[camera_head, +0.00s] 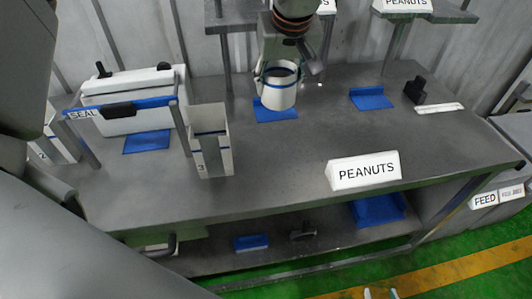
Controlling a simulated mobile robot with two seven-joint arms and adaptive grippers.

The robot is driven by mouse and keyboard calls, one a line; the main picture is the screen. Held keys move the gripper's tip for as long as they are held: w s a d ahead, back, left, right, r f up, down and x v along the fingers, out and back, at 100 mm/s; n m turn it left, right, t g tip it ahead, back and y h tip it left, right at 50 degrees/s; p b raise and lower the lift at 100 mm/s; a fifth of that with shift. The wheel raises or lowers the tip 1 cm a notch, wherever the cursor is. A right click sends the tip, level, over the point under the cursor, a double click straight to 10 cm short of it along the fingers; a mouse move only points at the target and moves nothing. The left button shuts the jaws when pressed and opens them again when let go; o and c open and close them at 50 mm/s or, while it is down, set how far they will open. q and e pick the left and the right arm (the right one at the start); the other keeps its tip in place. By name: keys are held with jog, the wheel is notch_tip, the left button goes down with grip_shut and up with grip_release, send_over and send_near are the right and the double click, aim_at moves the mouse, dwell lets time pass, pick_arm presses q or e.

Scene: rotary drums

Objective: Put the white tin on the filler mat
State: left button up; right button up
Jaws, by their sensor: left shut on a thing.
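The white tin (278,95) is an open-topped cylinder with a blue band near its rim. It is upright at the back middle of the bench, over the blue filler mat (270,115). I cannot tell whether its base touches the mat. My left gripper (281,72) reaches down from above and is shut on the tin, with a finger at either side of its upper part. The tin hides the back of the mat. My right gripper (380,294) shows only its fingertips at the bottom edge, apart and empty, over the floor.
A SEAL frame (120,108) stands left over another blue mat (147,142). A white box marked 3 (212,155) stands right of it. A PEANUTS sign (363,171) sits at the front edge. A blue mat (371,98) lies at right. Posts flank the filler. The bench middle is clear.

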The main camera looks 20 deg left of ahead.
pick_arm(q)
notch_tip(320, 180, down, 19)
jog(key=shift+f, duration=0.1)
dwell(0.4)
jog(key=shift+f, duration=0.1)
jog(key=o, duration=1.1)
